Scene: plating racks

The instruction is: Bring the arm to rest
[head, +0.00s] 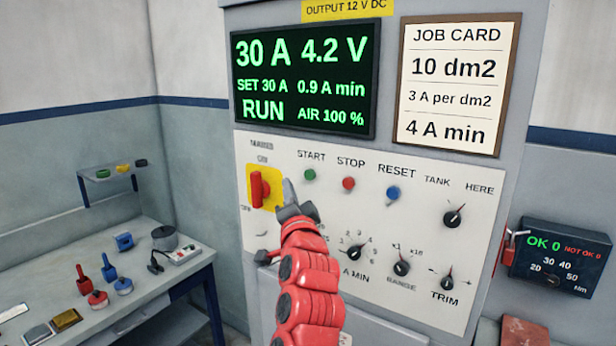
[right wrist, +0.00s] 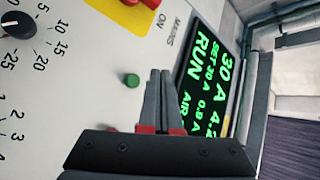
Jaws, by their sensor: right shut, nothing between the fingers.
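My right arm is red and reaches up to the white control panel (head: 440,190) of a grey cabinet. My right gripper (head: 290,197) is shut and empty, in front of the panel between the red switch on its yellow plate (head: 252,188) and the green START button (head: 309,175). In the right wrist view the shut fingers (right wrist: 161,82) point toward the display, with the green button (right wrist: 132,81) beside them. I cannot tell whether the fingertips touch the panel. My left gripper is not in view.
The display (head: 304,80) reads RUN, 30 A and 4.2 V. A job card (head: 457,85) hangs beside it. Red STOP (head: 348,183) and blue RESET (head: 393,193) buttons and several knobs are close by.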

